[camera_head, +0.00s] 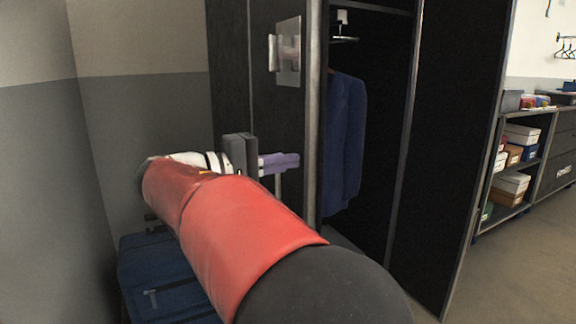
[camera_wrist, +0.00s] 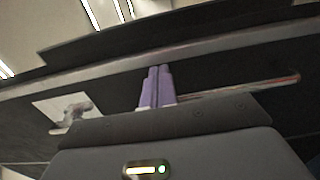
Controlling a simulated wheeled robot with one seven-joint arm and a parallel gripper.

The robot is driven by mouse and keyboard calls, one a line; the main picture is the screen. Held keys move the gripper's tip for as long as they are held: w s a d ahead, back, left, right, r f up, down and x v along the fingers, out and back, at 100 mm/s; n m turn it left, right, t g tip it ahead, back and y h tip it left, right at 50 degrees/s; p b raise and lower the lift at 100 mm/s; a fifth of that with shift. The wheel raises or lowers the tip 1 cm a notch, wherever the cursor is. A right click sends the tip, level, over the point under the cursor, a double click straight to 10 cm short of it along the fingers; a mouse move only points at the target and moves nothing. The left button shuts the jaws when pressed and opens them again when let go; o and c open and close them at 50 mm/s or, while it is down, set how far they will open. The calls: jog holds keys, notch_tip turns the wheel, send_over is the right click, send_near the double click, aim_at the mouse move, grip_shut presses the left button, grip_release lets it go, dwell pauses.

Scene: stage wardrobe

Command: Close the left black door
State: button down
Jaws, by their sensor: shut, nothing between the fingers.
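The left black door (camera_head: 262,105) stands open. Its outer face is turned to the left and its pale front edge (camera_head: 314,120) stands in front of the wardrobe opening. The door also shows in the wrist view (camera_wrist: 215,65). A light plate with a small fitting (camera_head: 289,52) is on its face; it shows at left in the wrist view (camera_wrist: 68,108). My gripper (camera_head: 284,161) has purple fingers, pressed together and empty, on the outer-face side of the door. The fingertips also show in the wrist view (camera_wrist: 158,72). I cannot tell whether they touch the door.
A blue garment (camera_head: 345,140) hangs inside the wardrobe. A black panel (camera_head: 455,130) stands at the right of the opening. A dark blue case (camera_head: 160,280) lies below my arm, beside the grey wall (camera_head: 35,180). Shelves with boxes (camera_head: 515,165) stand at right; the floor before them is clear.

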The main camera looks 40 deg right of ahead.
jog(key=shift+s+d, duration=0.1)
jog(key=shift+d, duration=0.35)
jog(key=shift+d, duration=0.1)
jog(key=d+n+t+b, duration=0.65)
jog(key=d+t, duration=0.35)
jog(key=d, duration=1.4)
jog(key=w+d+n+t+y+p, duration=0.7)
jog(key=w+d+t+p, duration=0.2)
jog(key=w+d+p, duration=0.5)
jog(key=shift+x, duration=0.75)
jog(key=shift+w+a+r, duration=0.1)
jog(key=shift+r, duration=0.1)
